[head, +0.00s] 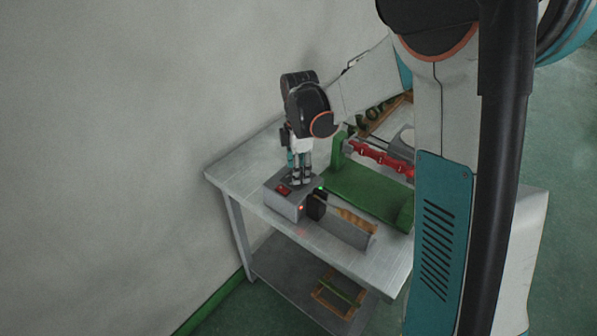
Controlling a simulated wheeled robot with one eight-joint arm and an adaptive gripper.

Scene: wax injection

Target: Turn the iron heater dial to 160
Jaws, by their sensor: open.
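The iron heater (284,205) is a small grey box near the left corner of the table, with a red switch (283,189) on top and a glowing red light (301,208) on its front. My gripper (299,183) points down over the top of the heater, right of the red switch. It is open, and its fingertips are at or just above the box's top. The dial is hidden behind the fingers, and its setting cannot be read. I cannot tell whether the fingers touch it.
An iron with a wooden handle (355,219) lies at a grey holder (342,232) right of the heater. A green fixture (365,190) with a red part (380,160) stands behind. A wooden frame (338,293) lies on the lower shelf. The wall is close on the left.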

